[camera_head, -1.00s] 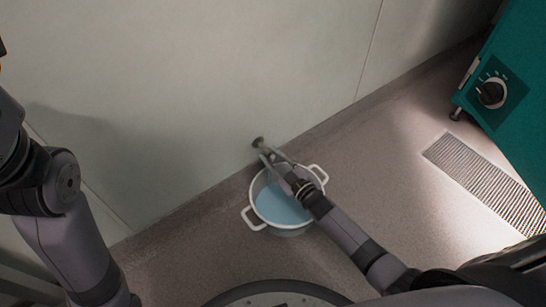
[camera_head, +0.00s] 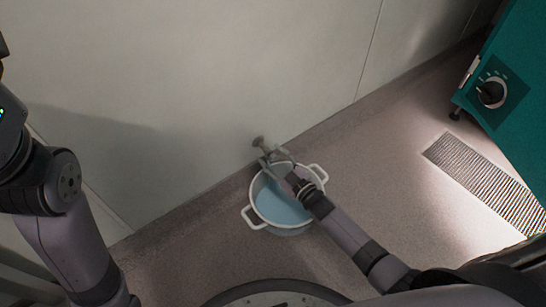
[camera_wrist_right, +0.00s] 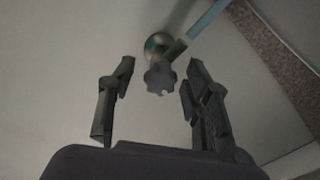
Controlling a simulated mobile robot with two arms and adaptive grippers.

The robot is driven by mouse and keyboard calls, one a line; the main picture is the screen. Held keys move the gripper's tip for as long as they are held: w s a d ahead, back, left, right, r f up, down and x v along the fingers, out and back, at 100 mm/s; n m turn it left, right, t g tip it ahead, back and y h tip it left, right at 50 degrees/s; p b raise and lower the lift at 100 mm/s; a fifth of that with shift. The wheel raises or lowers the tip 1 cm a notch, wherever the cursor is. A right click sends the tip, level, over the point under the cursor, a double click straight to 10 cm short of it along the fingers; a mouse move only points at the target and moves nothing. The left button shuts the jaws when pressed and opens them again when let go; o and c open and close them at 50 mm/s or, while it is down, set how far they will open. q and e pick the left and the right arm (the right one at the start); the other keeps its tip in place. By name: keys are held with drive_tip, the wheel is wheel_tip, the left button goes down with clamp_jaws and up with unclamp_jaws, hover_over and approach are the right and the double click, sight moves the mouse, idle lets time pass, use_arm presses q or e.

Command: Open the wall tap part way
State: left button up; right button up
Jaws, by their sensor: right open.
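The wall tap (camera_head: 259,142) sticks out low on the pale wall, above a white pot, in the head view. In the right wrist view its grey lobed handle (camera_wrist_right: 160,78) faces me, with the round metal body (camera_wrist_right: 157,44) behind it. My right gripper (camera_head: 275,160) is at the tap and partly covers it in the head view. In the wrist view its open fingers (camera_wrist_right: 160,66) stand either side of the handle, with a visible gap on each side. My left arm shows at the left of the head view, but its gripper is out of view.
The white two-handled pot (camera_head: 255,221) stands on the floor by the wall, with blue inside. A teal cabinet (camera_head: 518,58) with a black dial is at the right. A floor grate (camera_head: 482,184) lies before it. Floor between pot and grate is clear.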

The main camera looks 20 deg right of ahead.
drive_tip(key=v, duration=1.1)
drive_tip(key=shift+s, duration=0.3)
